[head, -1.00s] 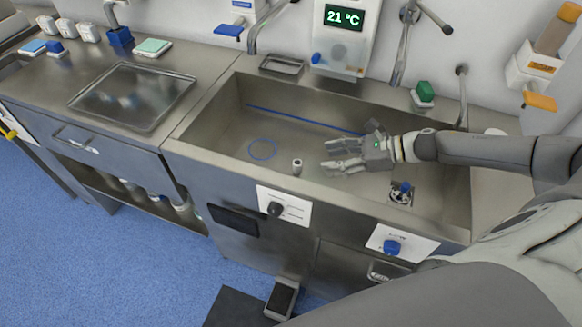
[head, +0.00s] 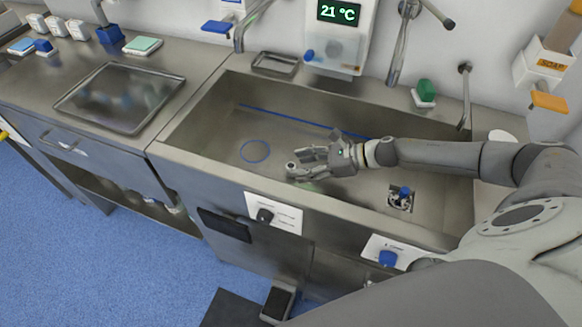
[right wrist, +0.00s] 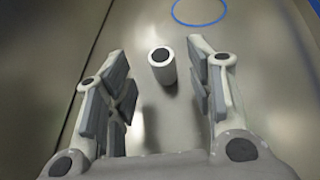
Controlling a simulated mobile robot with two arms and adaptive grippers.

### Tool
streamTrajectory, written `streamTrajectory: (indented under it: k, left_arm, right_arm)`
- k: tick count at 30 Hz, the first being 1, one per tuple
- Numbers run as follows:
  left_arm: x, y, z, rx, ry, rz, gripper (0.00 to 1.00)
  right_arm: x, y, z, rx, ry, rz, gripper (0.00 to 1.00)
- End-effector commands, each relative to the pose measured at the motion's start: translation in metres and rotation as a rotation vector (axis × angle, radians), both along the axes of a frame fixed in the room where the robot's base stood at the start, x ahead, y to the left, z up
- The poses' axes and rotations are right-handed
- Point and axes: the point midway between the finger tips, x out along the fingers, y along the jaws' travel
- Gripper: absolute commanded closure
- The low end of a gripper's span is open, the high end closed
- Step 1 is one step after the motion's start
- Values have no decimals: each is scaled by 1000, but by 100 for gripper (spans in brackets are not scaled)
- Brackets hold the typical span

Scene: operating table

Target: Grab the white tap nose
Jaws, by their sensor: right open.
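The white tap nose (right wrist: 161,66) is a short white cylinder with a dark round end, standing in the steel sink (head: 215,130). In the right wrist view it stands between the lines of my right gripper's two fingers, just ahead of the palm, with a gap on each side. My right gripper (head: 296,170) is open and empty, low over the sink near its front wall; it also shows in the right wrist view (right wrist: 158,58). In the head view the gripper's fingers hide the nose. My left gripper is not in view.
The sink's front wall runs close beside the gripper. A blue ring (head: 255,151) lies on the sink floor, left of it. A drain with a blue knob (head: 403,192) is to the right. A steel tray (head: 120,97) lies on the left counter.

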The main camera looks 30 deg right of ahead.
Motion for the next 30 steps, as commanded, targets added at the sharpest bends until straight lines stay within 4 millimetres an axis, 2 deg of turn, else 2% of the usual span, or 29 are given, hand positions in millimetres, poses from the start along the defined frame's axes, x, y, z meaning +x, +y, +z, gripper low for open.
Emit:
streamTrajectory:
  k: [4, 9, 18, 28, 30]
  left_arm:
    - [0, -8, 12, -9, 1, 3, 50]
    - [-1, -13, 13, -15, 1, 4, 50]
    - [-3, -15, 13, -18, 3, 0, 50]
    - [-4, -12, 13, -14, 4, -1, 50]
    - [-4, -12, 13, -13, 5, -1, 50]
  right_arm:
    - [16, 16, 0, 3, -3, 1, 51]
    - [24, 27, -11, 2, -1, 0, 51]
    - [25, 29, -14, 1, -1, 0, 51]
    - [25, 29, -14, 1, -1, 0, 93]
    - [25, 29, -14, 1, -1, 0, 94]
